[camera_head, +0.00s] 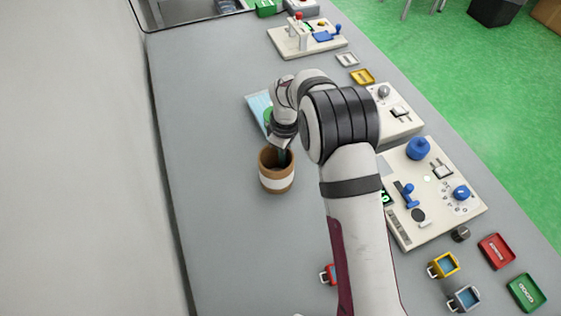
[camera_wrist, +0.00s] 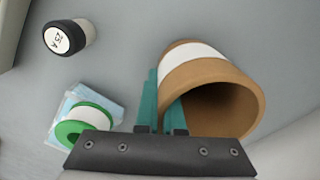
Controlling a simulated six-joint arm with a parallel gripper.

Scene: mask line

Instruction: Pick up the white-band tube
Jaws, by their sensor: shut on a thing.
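The white-band tube (camera_head: 277,183) is a short, wide brown cylinder with a white band around its middle. It is upright at mid-table in the head view, with its open end up. I cannot tell whether its base touches the table. In the wrist view the tube (camera_wrist: 196,54) shows its dark open mouth. My gripper (camera_head: 282,155) comes down on its far rim. In the wrist view the teal fingers of my gripper (camera_wrist: 161,108) are shut on the tube's wall, one outside and one at the mouth.
A green-and-white spool (camera_wrist: 86,123) lies by a pale blue packet (camera_head: 257,104) just behind the tube. A black-and-white round piece (camera_wrist: 68,38) shows in the wrist view. The table's left is clear.

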